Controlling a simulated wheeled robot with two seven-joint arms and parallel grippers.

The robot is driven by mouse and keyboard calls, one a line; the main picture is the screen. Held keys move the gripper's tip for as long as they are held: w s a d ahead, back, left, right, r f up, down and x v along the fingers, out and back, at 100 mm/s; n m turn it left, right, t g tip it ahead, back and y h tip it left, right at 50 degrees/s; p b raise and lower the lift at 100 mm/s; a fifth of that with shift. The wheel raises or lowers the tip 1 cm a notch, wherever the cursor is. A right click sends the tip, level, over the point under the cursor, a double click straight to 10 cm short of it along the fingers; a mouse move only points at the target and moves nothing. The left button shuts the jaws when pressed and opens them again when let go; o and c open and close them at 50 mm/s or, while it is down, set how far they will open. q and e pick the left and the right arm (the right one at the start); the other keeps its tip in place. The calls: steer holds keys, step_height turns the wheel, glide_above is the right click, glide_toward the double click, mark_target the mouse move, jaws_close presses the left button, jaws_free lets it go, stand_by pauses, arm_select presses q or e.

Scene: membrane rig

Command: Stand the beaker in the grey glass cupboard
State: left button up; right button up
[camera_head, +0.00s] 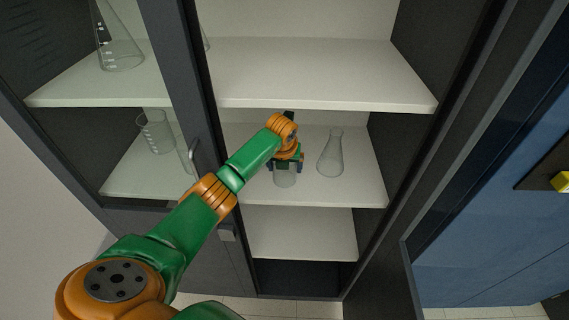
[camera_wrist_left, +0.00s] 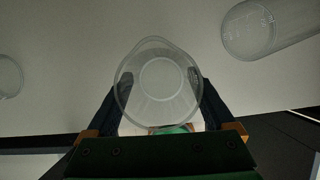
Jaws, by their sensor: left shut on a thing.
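The grey glass cupboard (camera_head: 178,75) stands open on its right side, with white shelves inside. My left gripper (camera_head: 286,164) reaches into it over the middle shelf (camera_head: 350,190). It is shut on a clear beaker (camera_head: 285,179), held upright. In the left wrist view the beaker (camera_wrist_left: 157,85) sits between the two fingers (camera_wrist_left: 158,95), seen from above. I cannot tell whether its base touches the shelf. My right gripper is in neither view.
Another beaker (camera_head: 155,132) and a flask (camera_head: 119,50) stand behind the left glass door. The upper shelf (camera_head: 320,75) is mostly bare.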

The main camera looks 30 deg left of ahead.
arm_select(q)
steer(key=shift+f, duration=0.15)
steer(key=o, duration=1.1)
